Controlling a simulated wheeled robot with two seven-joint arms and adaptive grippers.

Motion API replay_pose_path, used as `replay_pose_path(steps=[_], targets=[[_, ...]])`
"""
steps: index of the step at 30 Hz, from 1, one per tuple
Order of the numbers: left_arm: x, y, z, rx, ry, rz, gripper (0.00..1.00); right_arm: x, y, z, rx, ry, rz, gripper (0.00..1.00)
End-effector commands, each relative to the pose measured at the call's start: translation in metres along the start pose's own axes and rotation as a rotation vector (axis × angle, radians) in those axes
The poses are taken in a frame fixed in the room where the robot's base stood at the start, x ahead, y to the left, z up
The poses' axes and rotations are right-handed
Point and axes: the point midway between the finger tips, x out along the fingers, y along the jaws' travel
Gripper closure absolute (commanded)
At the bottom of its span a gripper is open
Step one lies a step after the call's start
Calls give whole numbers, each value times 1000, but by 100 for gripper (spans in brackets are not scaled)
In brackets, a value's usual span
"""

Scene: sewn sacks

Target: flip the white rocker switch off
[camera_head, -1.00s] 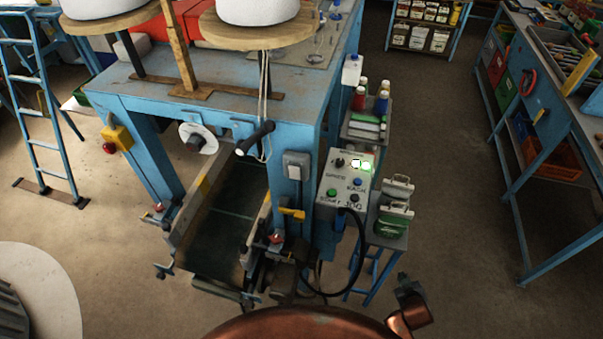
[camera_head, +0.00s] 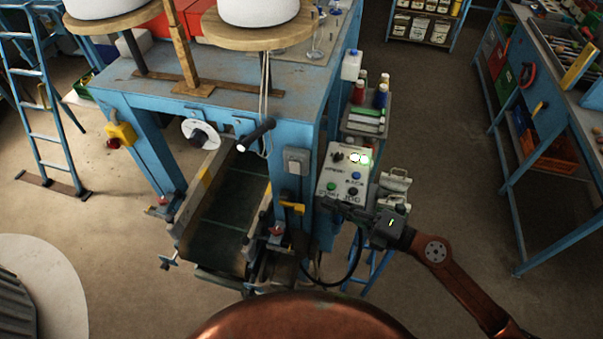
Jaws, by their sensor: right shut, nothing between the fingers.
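The white rocker switch (camera_head: 354,157) looks like a small bright white patch near the top of the grey control panel (camera_head: 329,176). It is too small to tell which way it is tipped. A lit green lamp (camera_head: 366,160) glows just right of it. My right gripper (camera_head: 347,209) is shut and empty, pointing left across the panel's lower edge, below the switch and apart from it in the picture. Its dark fingers are hard to make out against the background. My left gripper is not in view.
The panel also has a blue button (camera_head: 356,175), a green button (camera_head: 331,187) and dark knobs. It stands beside the blue machine frame (camera_head: 297,215). Thread spools (camera_head: 381,96) sit on a shelf behind. A black cable loops below the panel. Open floor lies to the right.

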Motion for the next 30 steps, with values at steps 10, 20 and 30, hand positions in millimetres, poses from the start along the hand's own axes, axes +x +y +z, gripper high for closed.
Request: replay_pose_path(steps=[10,20,30], targets=[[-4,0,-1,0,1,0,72,6,2,2,3,-4,4,100],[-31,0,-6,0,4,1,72,64,6,2,3,-3,7,100],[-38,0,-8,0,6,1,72,106,0,25,5,-7,4,100]])
